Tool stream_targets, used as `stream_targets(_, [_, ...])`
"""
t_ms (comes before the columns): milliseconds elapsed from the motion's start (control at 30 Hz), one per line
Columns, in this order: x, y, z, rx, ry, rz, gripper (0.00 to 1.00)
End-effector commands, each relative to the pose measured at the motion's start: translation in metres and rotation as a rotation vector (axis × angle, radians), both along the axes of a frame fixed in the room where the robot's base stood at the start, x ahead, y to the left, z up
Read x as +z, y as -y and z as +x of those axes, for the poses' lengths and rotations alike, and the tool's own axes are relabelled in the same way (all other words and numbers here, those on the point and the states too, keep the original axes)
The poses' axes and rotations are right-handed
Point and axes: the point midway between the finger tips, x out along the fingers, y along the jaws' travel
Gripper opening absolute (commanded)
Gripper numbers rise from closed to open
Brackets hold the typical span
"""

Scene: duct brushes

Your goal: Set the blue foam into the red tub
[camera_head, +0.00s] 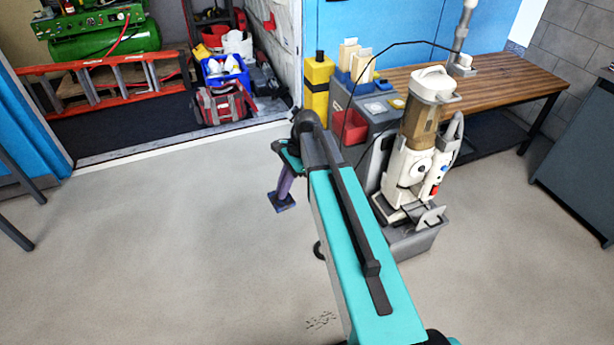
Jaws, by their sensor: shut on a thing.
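My teal arm reaches from the lower right toward the middle. My gripper (284,194) hangs at its far end, pointing down over the grey floor. It is small in the picture and its fingers are not distinct. It is shut on a dark blue piece, the blue foam (283,204), which shows at its lower end. A red tub (352,127) sits at the left end of the grey cart, to the right of and beyond my gripper. My arm passes close in front of the tub, and its inside is hard to make out.
The grey cart (408,242) carries a white machine (410,165) with a cable. A yellow container (317,84) stands behind the tub. A wooden bench (515,85) is behind at the right. A red bag (224,104) and blue crate (226,75) lie at the back.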

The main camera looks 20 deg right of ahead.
Motion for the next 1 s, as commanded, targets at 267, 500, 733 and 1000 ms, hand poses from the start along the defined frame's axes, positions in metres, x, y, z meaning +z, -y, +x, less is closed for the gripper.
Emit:
stream_targets(267, [0.002,-0.037,-0.022,0.392,-0.004,0.008,0.00])
stream_targets(500, [0.003,-0.038,-0.031,0.559,-0.005,0.013,0.00])
stream_targets(733, [0.003,-0.038,-0.032,0.582,-0.006,0.014,0.00])
stream_targets(1000, [0.003,-0.039,-0.032,0.580,-0.006,0.015,0.00])
